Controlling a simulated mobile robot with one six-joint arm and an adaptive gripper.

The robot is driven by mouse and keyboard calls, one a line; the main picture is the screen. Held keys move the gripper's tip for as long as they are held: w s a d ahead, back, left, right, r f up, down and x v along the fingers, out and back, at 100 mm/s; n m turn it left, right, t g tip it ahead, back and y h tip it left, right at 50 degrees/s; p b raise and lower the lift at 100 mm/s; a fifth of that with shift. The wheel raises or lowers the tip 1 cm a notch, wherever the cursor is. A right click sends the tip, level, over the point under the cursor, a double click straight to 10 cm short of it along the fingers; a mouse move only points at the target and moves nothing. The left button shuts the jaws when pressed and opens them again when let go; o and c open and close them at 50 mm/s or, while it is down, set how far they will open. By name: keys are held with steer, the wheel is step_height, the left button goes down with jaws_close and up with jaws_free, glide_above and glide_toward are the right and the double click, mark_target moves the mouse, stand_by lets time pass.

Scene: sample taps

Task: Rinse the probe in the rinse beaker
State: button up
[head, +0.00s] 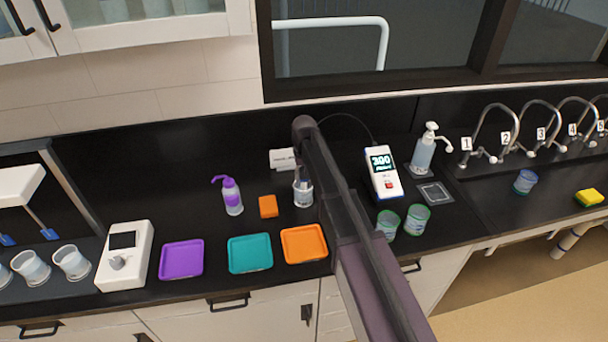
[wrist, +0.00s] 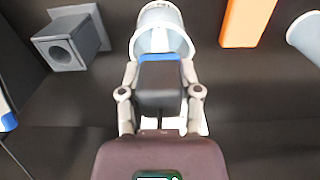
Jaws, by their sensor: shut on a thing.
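The rinse beaker (head: 303,197) is a clear cup standing on the dark counter, behind the orange tray. In the wrist view it shows just beyond my fingers (wrist: 162,28). My gripper (wrist: 160,72) is shut on the probe (wrist: 158,95), a dark grey body with a blue band. In the head view my gripper (head: 301,172) is right over the beaker, and the probe's lower part overlaps the beaker's mouth. The probe's tip is hidden, so I cannot tell how deep it reaches. A thin dark cable runs from the meter (head: 383,172) toward my arm.
A grey block with a hole (wrist: 70,48) stands near the beaker. Two green-rimmed beakers (head: 417,219) stand right of my arm.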

steer(key=shift+w+a, duration=0.1)
steer(key=shift+w, duration=0.25)
stand_by(0.6)
steer(key=shift+r, duration=0.15)
stand_by(0.7)
steer(key=shift+r+p, duration=4.6)
steer(key=shift+p, duration=0.15)
steer(key=shift+r+p, duration=1.5)
steer(key=shift+s+f, duration=0.1)
steer(key=shift+f, duration=0.05)
